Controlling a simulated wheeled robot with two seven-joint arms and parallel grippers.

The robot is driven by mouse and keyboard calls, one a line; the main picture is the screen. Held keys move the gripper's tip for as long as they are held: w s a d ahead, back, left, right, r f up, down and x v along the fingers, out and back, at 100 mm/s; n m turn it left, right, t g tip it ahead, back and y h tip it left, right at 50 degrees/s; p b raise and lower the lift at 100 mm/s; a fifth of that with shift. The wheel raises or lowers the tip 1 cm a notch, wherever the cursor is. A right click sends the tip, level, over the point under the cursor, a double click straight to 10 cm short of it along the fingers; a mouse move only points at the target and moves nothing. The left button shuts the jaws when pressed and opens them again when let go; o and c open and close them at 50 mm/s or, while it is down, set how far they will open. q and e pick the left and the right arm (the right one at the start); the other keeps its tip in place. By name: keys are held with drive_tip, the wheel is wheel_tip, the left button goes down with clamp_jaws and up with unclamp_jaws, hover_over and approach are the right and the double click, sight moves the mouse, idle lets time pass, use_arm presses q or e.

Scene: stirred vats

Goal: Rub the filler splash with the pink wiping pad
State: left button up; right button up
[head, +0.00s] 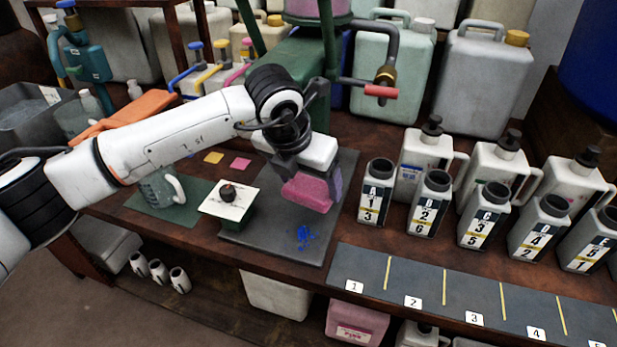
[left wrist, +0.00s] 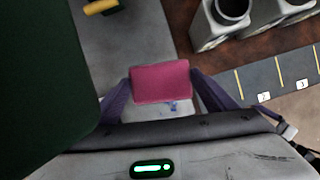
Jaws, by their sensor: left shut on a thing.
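The pink wiping pad (head: 307,192) is held in my left gripper (head: 312,172), above the dark grey mat (head: 262,238). In the left wrist view the pad (left wrist: 160,82) sits between the two purple fingers of the left gripper (left wrist: 161,92). The filler splash (head: 306,236) is a small blue smear on the front right part of the mat, just in front of the pad. A bit of blue (left wrist: 172,106) shows beside the pad in the left wrist view. I cannot tell how high the pad is above the mat. My right gripper is not in view.
Labelled bottles, among them A (head: 375,193), stand right of the mat. A numbered strip (head: 430,290) runs along the front edge. A glass jug (head: 160,188) and a white card with a dark knob (head: 229,201) are to the left. A green stand (head: 300,85) rises behind.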

use_arm(q)
drive_tip(key=shift+f+b, duration=1.05)
drive_tip(key=shift+f, duration=1.1)
drive_tip(key=shift+f+b, duration=0.35)
drive_tip(key=shift+f, duration=0.45)
drive_tip(key=shift+f+b, duration=0.35)
drive_tip(key=shift+f, duration=0.05)
drive_tip(key=shift+f+b, duration=0.5)
drive_tip(key=shift+f, duration=0.1)
drive_tip(key=shift+s, duration=0.1)
